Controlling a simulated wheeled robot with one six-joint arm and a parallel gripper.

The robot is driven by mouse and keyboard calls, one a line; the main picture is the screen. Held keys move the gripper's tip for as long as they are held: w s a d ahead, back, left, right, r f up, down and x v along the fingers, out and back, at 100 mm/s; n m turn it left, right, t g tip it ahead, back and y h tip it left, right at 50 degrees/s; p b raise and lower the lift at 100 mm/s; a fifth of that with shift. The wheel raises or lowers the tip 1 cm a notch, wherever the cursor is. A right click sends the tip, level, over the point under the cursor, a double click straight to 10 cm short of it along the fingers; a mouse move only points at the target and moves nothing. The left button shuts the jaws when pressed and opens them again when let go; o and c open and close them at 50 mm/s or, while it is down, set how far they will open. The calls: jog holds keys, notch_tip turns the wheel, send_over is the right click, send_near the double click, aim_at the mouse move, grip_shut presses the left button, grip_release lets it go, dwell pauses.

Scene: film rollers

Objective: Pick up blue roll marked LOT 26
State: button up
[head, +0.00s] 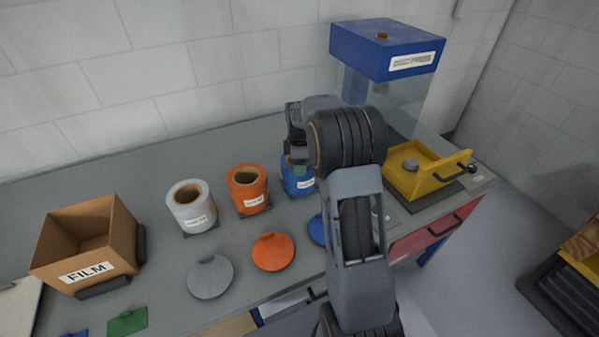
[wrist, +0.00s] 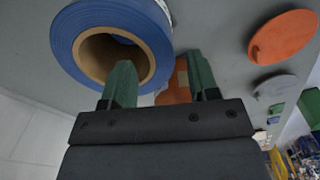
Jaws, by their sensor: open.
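The blue roll (head: 293,181) stands upright on the bench at the right end of a row of three rolls, partly hidden by my arm. Its white label is too small to read. In the wrist view the blue roll (wrist: 75,42) shows its round end and brown hollow core. My gripper (wrist: 162,82) is open, with green fingertips. In that view one finger overlaps the core opening and the other lies outside the rim, so the roll's wall lies between them. I cannot tell how deep the fingers are. In the head view the fingers are mostly hidden by my arm.
An orange roll (head: 248,202) and a white roll (head: 191,218) stand to the left. Grey (head: 210,278), orange (head: 273,252) and blue discs lie in front. A FILM box (head: 118,238) is at left; a yellow tray (head: 405,180) and blue-topped machine (head: 385,45) are at right.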

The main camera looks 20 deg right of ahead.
jog(key=shift+f+p, duration=0.55)
jog(key=shift+f, duration=2.25)
grip_shut()
jog(key=shift+w+r, duration=0.1)
